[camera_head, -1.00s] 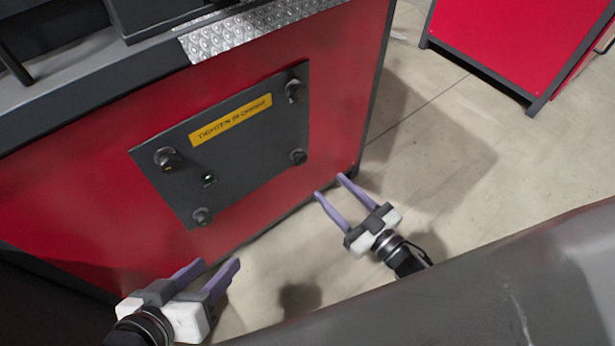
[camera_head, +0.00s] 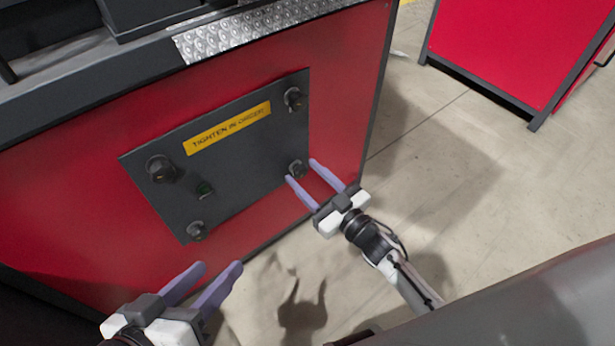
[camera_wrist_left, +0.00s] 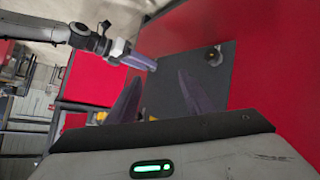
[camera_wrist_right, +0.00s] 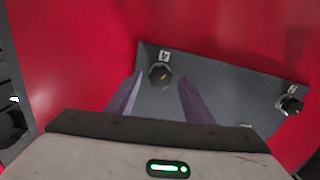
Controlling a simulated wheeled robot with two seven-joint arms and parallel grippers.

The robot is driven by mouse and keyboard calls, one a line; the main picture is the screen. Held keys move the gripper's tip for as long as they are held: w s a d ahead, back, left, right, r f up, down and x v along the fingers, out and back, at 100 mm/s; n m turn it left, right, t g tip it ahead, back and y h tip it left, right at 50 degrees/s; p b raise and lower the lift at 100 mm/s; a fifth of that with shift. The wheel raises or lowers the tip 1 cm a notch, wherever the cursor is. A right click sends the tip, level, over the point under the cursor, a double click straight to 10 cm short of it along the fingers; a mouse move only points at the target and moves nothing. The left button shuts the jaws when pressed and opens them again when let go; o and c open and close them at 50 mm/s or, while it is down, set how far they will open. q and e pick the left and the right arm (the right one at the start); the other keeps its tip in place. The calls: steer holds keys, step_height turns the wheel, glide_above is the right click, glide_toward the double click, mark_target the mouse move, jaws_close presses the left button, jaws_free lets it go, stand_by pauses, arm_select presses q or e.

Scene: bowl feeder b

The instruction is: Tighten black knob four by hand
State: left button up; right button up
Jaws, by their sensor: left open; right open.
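A dark panel (camera_head: 240,165) on a red cabinet has a black knob near each corner. The lower-right knob (camera_head: 297,168) has a small label that seems to read 4; in the right wrist view this knob (camera_wrist_right: 160,75) lies just beyond and between the fingertips. My right gripper (camera_head: 302,170) is open and empty, its purple fingers pointing at that knob. Whether they touch it I cannot tell. My left gripper (camera_head: 219,267) is open and empty, low in front of the cabinet, below the lower-left knob (camera_head: 197,231). The left wrist view shows one knob (camera_wrist_left: 213,56) ahead of it.
A yellow sign (camera_head: 228,128) reads "TIGHTEN IN ORDER". Another red cabinet (camera_head: 500,50) stands at the back right. Bare floor (camera_head: 440,160) lies between.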

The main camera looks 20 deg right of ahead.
steer(key=c, duration=1)
steer(key=shift+c, duration=0.2)
steer(key=shift+m+p, duration=0.3)
